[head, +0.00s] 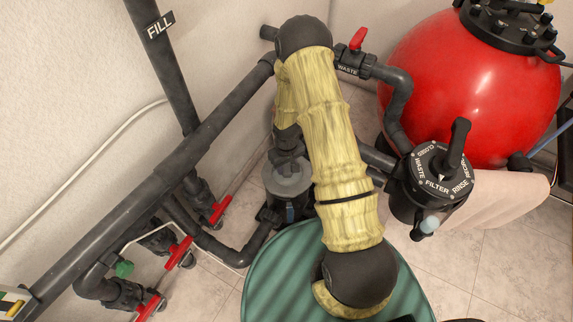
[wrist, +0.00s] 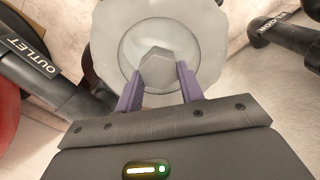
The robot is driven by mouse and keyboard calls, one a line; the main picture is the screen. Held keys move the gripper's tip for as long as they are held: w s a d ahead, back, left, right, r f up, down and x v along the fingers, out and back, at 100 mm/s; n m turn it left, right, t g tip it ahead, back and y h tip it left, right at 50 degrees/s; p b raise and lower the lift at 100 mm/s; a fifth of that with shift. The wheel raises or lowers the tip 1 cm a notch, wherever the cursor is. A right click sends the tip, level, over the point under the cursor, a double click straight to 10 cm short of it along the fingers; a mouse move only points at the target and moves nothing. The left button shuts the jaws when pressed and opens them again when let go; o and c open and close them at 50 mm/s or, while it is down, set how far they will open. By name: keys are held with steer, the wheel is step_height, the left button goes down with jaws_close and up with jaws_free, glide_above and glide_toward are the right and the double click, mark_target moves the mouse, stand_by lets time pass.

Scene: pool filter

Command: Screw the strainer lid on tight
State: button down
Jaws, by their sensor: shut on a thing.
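The strainer lid (wrist: 205,32) is a pale, translucent disc with a scalloped rim and a raised grey grip (wrist: 153,62) at its centre. In the wrist view my gripper (wrist: 157,78) has its two purple fingers on either side of this grip, shut on it. In the head view the lid (head: 290,180) sits on top of the dark strainer housing (head: 272,212). My arm hides part of it there, and my gripper's fingers cannot be made out in that view. How tightly the lid is seated cannot be told.
A red filter tank (head: 470,85) stands at the right with a multiport valve (head: 440,175) in front. Grey pipes (head: 150,175) with red-handled valves (head: 178,252) run at the left. A pipe marked OUTLET (wrist: 40,75) passes close left of the lid. A green striped surface (head: 285,275) is at the front.

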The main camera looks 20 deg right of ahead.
steer(key=shift+f+b, duration=0.65)
steer(key=shift+f, duration=0.6)
steer(key=m+p, duration=0.2)
steer(key=m, duration=0.4)
steer(key=shift+d+r, duration=0.1)
steer(key=m+p, duration=0.1)
steer(key=m, duration=0.4)
steer(key=shift+d+m+p, duration=0.1)
steer(key=shift+m+p, duration=0.2)
steer(key=m+p, duration=0.1)
steer(key=m, duration=0.4)
steer(key=shift+m+p, duration=0.4)
steer(key=m+p, duration=0.1)
steer(key=m, duration=0.4)
steer(key=shift+s+m, duration=0.15)
steer(key=shift+m, duration=0.15)
steer(key=c, duration=0.8)
jaws_free()
steer(key=shift+s+d, duration=0.1)
